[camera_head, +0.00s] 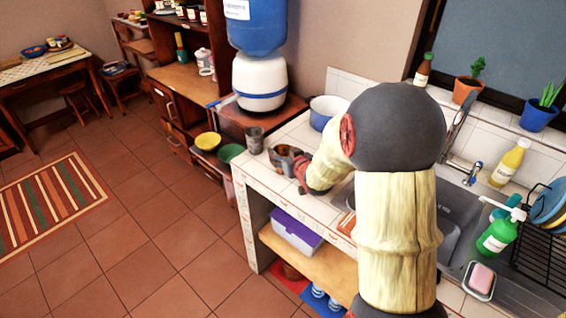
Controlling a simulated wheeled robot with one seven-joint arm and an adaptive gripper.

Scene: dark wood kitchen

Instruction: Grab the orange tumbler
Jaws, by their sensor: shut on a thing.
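My gripper (284,160) is at the left part of the white tiled counter, low over its surface and seen small. It is shut on a small orange-brown thing, which I take to be the orange tumbler (285,152). The fingers and wrist hide most of it, so its full shape and whether it touches the counter cannot be told. A grey-brown cup (254,140) stands upright just left of my gripper, near the counter's left end.
A blue pot (328,110) stands behind my gripper. A water dispenser (260,82) is at the back left. The sink (462,215) is right of my arm, with a green soap bottle (497,236) and a dish rack (545,235). Open floor lies left.

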